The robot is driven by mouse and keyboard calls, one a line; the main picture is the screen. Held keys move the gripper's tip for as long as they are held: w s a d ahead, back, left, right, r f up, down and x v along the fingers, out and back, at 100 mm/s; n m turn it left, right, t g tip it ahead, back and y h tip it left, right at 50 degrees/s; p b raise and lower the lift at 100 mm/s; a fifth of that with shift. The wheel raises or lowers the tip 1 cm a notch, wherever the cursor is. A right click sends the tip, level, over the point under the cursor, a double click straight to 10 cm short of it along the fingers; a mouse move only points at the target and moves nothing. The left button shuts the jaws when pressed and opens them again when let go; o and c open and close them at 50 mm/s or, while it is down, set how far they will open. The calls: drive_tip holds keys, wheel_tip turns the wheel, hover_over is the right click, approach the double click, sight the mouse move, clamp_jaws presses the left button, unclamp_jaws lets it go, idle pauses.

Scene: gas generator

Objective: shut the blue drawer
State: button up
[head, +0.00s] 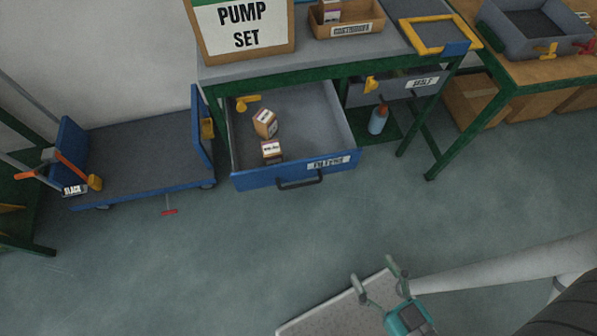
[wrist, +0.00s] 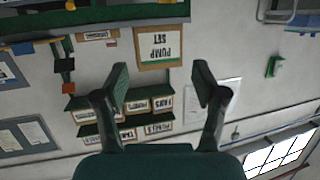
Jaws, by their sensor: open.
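The blue drawer (head: 297,174) is pulled out from under the green-framed bench in the head view. It has a dark handle (head: 300,183) and a white label on its front. Two small boxes (head: 265,122) lie inside its grey tray. My gripper (head: 375,278) is at the lower right of the head view, open and empty, well apart from the drawer. In the wrist view my gripper's fingers (wrist: 162,88) are spread, with an upside-down wall, shelves and the pump set sign (wrist: 160,45) beyond them. The drawer cannot be made out in the wrist view.
A blue-ended flat cart (head: 135,155) stands left of the drawer. A grey drawer (head: 400,87) is to its right, with a blue bottle (head: 378,119) below. A light grey slab (head: 325,312) lies beneath my gripper. The floor in front of the blue drawer is clear.

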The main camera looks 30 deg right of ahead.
drive_tip(key=w+f+m, duration=0.1)
drive_tip(key=f+m, duration=0.1)
drive_tip(key=w+f+m+t, duration=0.1)
drive_tip(key=w+f+m, duration=0.1)
drive_tip(key=w+d+f+m, duration=0.1)
drive_tip(key=w+f+m, duration=0.1)
drive_tip(key=f, duration=0.1)
drive_tip(key=shift+w+f+m+h, duration=0.1)
drive_tip(key=shift+w+m+h, duration=0.05)
drive_tip(key=shift+m+h, duration=0.15)
clamp_jaws()
drive_tip(key=m+t+h, duration=0.1)
drive_tip(key=m+h, duration=0.3)
drive_tip(key=m, duration=1)
approach(320, 160)
drive_tip(key=x, duration=0.7)
drive_tip(key=shift+w, duration=0.1)
